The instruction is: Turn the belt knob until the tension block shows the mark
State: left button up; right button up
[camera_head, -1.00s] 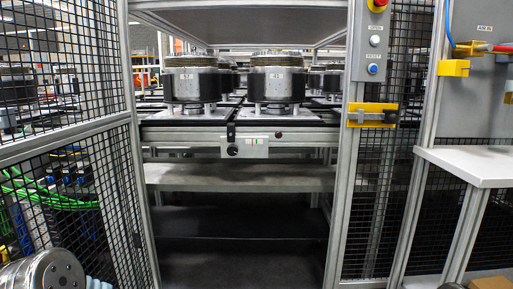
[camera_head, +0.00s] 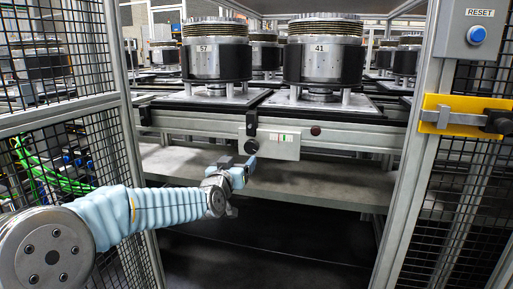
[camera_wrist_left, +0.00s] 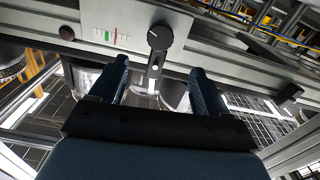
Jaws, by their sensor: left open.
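The belt knob (camera_head: 251,146) is a small black round knob on the front rail below the pallets. The tension block (camera_head: 279,142) is a pale plate beside the knob with small green and red marks. It also shows in the left wrist view (camera_wrist_left: 112,37), left of the knob; the exact reading is too small to tell. My left gripper (camera_head: 241,165) is open and empty, its fingertips just below and short of the knob, apart from it. My right gripper is not in view.
Two pallets carry metal clutch drums labelled 57 (camera_head: 213,66) and 41 (camera_head: 322,62) above the rail. A grey shelf (camera_head: 300,183) lies below. Mesh fence panels stand left and right. A yellow latch (camera_head: 455,115) and a blue reset button (camera_head: 477,35) are on the right post.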

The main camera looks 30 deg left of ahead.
aim_at(250, 148)
pick_arm(q)
jog(key=p+x, duration=0.2)
jog(key=x, duration=0.9)
jog(key=shift+w, duration=0.15)
jog(key=c, duration=1)
jog(key=shift+c, duration=0.2)
